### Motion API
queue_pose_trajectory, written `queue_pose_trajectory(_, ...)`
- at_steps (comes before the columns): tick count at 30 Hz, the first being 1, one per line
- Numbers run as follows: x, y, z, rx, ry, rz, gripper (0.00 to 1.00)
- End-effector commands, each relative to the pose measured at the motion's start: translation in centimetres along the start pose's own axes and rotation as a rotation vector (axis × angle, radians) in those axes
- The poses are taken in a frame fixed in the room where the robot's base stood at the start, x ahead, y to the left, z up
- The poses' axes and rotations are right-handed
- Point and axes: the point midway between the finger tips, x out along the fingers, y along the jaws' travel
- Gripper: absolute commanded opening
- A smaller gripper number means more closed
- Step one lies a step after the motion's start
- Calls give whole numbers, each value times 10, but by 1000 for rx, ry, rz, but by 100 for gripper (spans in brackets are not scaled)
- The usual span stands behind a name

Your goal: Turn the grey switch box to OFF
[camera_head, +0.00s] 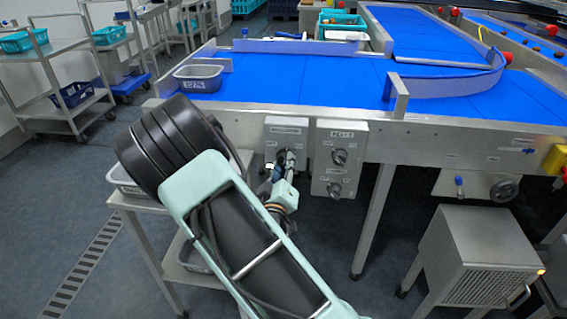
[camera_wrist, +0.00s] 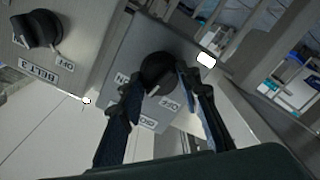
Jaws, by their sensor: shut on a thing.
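The grey switch box (camera_head: 287,130) is mounted on the front of the belt frame, with its knob mostly hidden behind my gripper (camera_head: 287,166) in the head view. In the wrist view the switch box (camera_wrist: 128,48) appears turned round, with a black rotary knob (camera_wrist: 157,70) in its middle. An OFF label (camera_wrist: 169,103) lies below right of the knob and an ON label at its left. My gripper (camera_wrist: 158,79) is shut on the knob, one finger at each side. I cannot tell exactly where the knob points.
A second grey box (camera_head: 338,178) with two knobs hangs close at the right; in the wrist view its BELT 3 label (camera_wrist: 38,72) shows. A grey tub (camera_head: 198,80) sits on the blue belt (camera_head: 290,80) above. A metal unit (camera_head: 470,255) stands at lower right.

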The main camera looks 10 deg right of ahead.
Motion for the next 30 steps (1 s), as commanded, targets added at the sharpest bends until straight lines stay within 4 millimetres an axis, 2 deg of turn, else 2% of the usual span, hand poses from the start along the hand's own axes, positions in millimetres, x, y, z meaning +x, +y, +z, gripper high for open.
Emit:
queue_pose_trajectory(18, 0, 1, -2, -588, 2, -1, 7)
queue_pose_trajectory(30, 0, 1, -1, -881, 1, 0, 7)
